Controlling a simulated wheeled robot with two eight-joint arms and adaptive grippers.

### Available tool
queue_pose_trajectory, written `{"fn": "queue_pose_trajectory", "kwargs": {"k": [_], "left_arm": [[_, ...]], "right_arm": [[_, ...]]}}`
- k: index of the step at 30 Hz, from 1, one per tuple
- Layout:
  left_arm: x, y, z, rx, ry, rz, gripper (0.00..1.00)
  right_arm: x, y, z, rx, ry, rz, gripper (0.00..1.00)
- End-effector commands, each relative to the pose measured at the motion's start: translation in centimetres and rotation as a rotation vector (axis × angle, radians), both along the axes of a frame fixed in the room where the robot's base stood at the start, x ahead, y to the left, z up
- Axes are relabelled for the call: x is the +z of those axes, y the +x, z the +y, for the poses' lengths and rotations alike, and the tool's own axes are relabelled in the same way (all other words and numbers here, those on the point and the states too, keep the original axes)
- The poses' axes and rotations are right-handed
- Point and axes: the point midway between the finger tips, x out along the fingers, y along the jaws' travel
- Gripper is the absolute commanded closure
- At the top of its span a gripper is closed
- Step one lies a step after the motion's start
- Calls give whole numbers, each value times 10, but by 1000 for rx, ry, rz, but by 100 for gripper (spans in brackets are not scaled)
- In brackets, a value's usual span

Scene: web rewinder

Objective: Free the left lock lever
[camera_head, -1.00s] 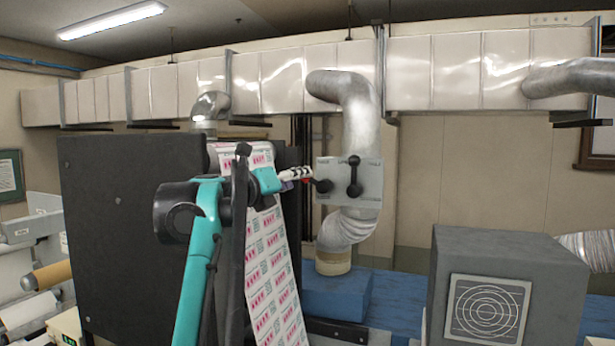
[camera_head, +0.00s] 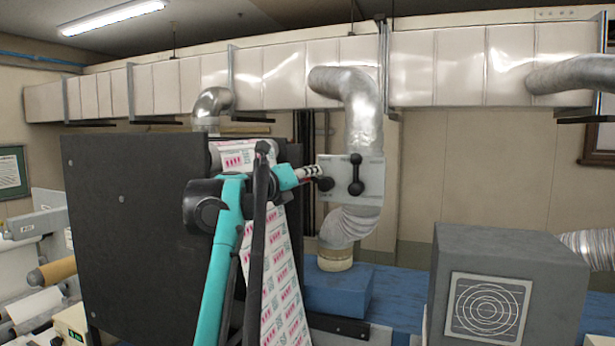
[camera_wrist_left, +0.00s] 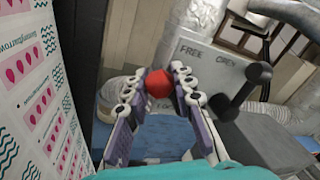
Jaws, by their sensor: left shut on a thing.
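The grey lever panel (camera_head: 374,186) is mounted at the silver duct; in the left wrist view the panel (camera_wrist_left: 225,76) reads FREE and OPEN. The left lock lever's black hub (camera_head: 325,184) shows at the panel's left side. Its red knob (camera_wrist_left: 158,84) sits between the fingers of my left gripper (camera_head: 314,172). My left gripper is shut on this knob, up and slightly left of the hub, and mostly hides it in the head view. The black right lever (camera_head: 356,176) stands upright beside it. My right gripper is not in view.
A grey box (camera_head: 500,255) stands on the right.

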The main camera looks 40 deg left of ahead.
Motion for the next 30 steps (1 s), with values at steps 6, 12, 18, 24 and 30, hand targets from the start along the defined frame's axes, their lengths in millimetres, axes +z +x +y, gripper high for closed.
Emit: {"fn": "queue_pose_trajectory", "kwargs": {"k": [6,12,18,24,30], "left_arm": [[-1,0,-1,-2,8,3,100],[0,0,-1,-2,16,7,100],[2,1,-2,-2,45,16,100],[7,2,-4,-4,124,42,100],[13,3,-8,-4,263,86,100]], "right_arm": [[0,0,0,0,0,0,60],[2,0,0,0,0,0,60],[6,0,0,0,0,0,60],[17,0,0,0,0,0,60],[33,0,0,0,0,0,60]]}}
